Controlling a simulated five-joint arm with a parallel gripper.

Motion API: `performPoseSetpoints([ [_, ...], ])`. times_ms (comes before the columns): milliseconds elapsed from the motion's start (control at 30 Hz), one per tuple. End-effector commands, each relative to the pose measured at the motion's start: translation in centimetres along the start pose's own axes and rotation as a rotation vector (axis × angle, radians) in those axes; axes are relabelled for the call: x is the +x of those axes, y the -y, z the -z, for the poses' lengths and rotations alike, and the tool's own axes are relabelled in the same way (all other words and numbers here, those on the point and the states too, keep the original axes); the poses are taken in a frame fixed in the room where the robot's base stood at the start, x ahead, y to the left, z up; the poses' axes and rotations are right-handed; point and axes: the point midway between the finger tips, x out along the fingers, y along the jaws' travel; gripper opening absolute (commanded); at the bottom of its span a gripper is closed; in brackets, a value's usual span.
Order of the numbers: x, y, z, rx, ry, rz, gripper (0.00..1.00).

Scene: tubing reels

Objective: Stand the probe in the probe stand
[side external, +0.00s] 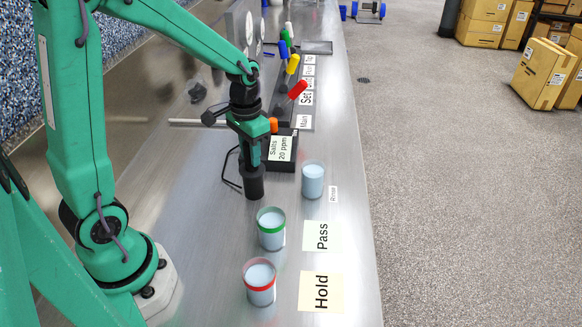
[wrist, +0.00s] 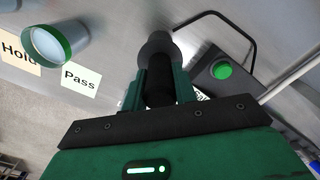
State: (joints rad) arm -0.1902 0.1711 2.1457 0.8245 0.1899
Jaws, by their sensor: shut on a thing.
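My gripper (side external: 250,160) points down over the counter and is shut on the dark probe (wrist: 160,88). In the wrist view the probe runs between the two green fingers. Below them is a wider dark round piece (wrist: 160,46), which in the side view shows as a black upright cylinder (side external: 254,184) under the fingers. It looks like the probe stand, with the probe in line with it. I cannot tell how deep the probe sits, as the fingers hide the joint. A thin black cable (side external: 223,170) loops beside it.
A black meter box (side external: 283,165) labelled Salts 20 ppm stands just behind, its green button (wrist: 222,71) in the wrist view. A rinse cup (side external: 313,180), a green-rimmed cup (side external: 271,230) and a red-rimmed cup (side external: 260,284) stand nearby. Coloured handles (side external: 298,90) rise farther back.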

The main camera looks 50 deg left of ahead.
Motion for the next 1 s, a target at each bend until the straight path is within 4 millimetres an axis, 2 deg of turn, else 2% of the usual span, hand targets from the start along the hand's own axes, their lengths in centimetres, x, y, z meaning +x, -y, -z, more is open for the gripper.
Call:
performPoseSetpoints([
  [933,0.5,0.0,0.0,0.0,0.0,0.0,0.05],
  [967,0.5,0.0,0.0,0.0,0.0,0.0,0.32],
  [1000,0.5,0.0,0.0,0.0,0.0,0.0,0.4],
])
